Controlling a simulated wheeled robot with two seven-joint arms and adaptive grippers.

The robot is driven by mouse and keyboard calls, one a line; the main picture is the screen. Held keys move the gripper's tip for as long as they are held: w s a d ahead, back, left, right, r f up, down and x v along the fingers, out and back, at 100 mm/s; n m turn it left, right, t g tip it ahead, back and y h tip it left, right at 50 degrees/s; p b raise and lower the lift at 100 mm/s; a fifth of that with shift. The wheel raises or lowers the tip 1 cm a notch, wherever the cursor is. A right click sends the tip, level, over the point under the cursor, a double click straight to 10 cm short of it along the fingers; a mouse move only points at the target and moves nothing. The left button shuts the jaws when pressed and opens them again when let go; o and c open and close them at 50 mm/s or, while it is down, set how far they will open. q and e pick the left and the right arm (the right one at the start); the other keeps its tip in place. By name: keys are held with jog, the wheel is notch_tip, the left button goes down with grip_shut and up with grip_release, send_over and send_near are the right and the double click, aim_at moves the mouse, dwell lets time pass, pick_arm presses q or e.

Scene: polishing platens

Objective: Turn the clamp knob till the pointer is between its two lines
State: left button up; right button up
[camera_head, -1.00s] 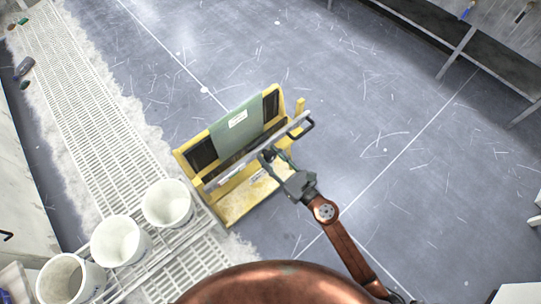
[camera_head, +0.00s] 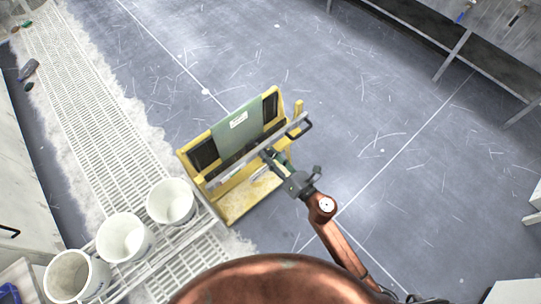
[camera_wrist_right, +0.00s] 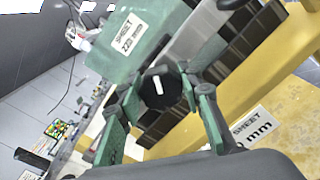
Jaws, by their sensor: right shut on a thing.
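The black clamp knob (camera_wrist_right: 160,87) with a white pointer mark shows in the right wrist view, between my right gripper's green fingers. My right gripper (camera_wrist_right: 163,92) is shut on the knob. In the head view my right gripper (camera_head: 268,155) reaches to the front of the yellow stand (camera_head: 222,208), and it hides the knob there. A green sheet (camera_head: 236,128) with a white label lies over the stand's back, and a grey bar (camera_head: 245,158) crosses in front of it. The two lines for the pointer cannot be made out. My left gripper is not in view.
Three white buckets (camera_head: 171,182) stand in a row on the white grating at the left. A workbench (camera_head: 480,62) runs along the upper right. The grey floor (camera_head: 400,150) to the right of the stand is clear.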

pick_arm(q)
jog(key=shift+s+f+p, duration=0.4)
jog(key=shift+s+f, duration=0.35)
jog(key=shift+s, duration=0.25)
pick_arm(e)
jog(key=shift+d+m, duration=0.1)
jog(key=shift+m, duration=1)
jog(key=o, duration=1.2)
jog(key=shift+c, duration=0.2)
jog(key=v, duration=1.2)
